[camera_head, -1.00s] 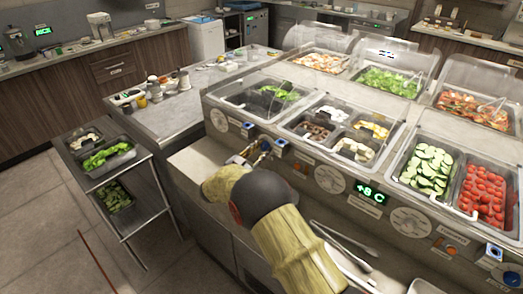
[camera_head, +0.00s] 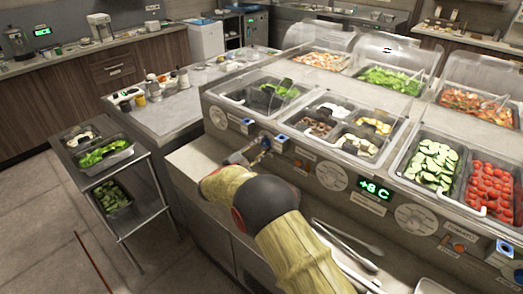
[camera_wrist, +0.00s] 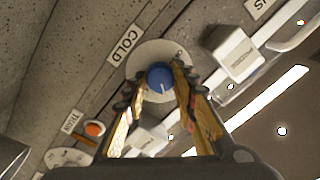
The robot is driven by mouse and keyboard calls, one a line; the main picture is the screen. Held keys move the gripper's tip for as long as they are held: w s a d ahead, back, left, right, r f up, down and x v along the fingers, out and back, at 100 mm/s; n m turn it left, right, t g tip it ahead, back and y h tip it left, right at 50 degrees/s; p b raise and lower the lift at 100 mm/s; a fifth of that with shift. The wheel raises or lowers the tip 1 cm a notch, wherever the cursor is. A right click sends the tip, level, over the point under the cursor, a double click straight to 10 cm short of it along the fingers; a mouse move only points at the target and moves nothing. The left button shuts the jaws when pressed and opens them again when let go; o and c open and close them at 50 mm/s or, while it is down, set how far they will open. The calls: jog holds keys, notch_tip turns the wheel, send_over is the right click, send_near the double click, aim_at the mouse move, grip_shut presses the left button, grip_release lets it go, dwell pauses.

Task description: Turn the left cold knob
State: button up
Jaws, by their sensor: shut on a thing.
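The blue cold knob (camera_wrist: 160,76) sits on a pale round plate in the wrist view, beside a "COLD" label (camera_wrist: 125,45). A white mark shows on the knob's face. My gripper (camera_wrist: 159,82) is shut on the knob, with one yellowish finger on each side of it. In the head view my gripper (camera_head: 254,153) is at the left part of the counter's front panel, below the food wells. My arm partly hides the contact there, and the knob is too small to make out clearly.
A white square block (camera_wrist: 234,53) stands close to the knob. An orange button (camera_wrist: 95,129) is on the panel. Metal tongs (camera_head: 345,242) lie on the ledge right of my arm. A wheeled-looking rack with trays (camera_head: 107,155) stands to the left, with open floor beside it.

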jog(key=shift+m+b, duration=0.5)
jog(key=shift+m, duration=0.3)
jog(key=o, duration=1.1)
jog(key=shift+o, duration=0.3)
jog(key=v, duration=1.2)
jog(key=shift+f, duration=0.1)
